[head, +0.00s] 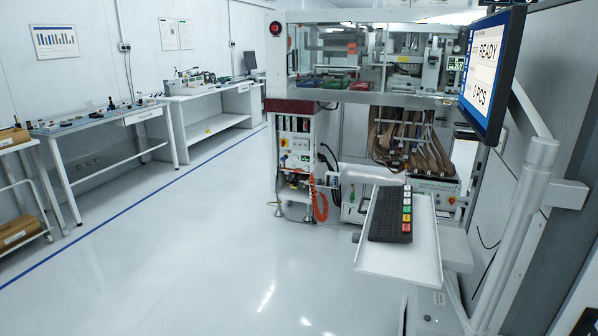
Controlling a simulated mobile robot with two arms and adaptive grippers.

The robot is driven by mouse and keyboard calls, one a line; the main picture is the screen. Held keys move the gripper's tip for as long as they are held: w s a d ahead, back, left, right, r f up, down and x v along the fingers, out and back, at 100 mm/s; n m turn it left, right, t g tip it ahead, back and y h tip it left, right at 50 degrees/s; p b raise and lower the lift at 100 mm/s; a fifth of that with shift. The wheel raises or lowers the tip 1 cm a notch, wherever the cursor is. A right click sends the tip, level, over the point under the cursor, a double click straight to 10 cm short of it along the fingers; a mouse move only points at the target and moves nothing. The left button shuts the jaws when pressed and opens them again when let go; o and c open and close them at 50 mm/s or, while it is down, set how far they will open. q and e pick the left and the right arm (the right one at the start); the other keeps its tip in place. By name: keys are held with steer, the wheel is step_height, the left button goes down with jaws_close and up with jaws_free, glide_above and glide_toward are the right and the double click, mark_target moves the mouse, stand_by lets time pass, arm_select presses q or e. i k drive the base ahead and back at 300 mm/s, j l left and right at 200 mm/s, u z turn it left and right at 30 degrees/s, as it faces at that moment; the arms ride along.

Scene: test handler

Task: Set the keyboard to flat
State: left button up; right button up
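The black keyboard (379,217), with a column of coloured keys along its right side, lies on a pale tray (383,262) right of centre in the head view. The tray sticks out in front of the test handler (369,98). The tray surface looks slightly sloped in the picture, but I cannot tell its true tilt. Neither of my grippers is recognisable in the view, and nothing is seen touching the keyboard or tray.
A monitor (490,72) reading READY hangs above and right of the tray, on a thick pale post (520,205). Workbenches (100,118) line the left wall. A cart with brown boxes (20,235) stands at far left. The floor (215,245) left of the tray is clear.

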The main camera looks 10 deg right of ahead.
mark_target(386, 225)
steer(key=i+j+z, duration=0.1)
steer(key=i+z, duration=0.15)
steer(key=i, duration=0.15)
steer(key=i+j+z, duration=0.25)
steer(key=i, duration=0.2)
steer(key=i+j+z, duration=0.25)
steer(key=i, duration=0.15)
steer(key=l, duration=0.1)
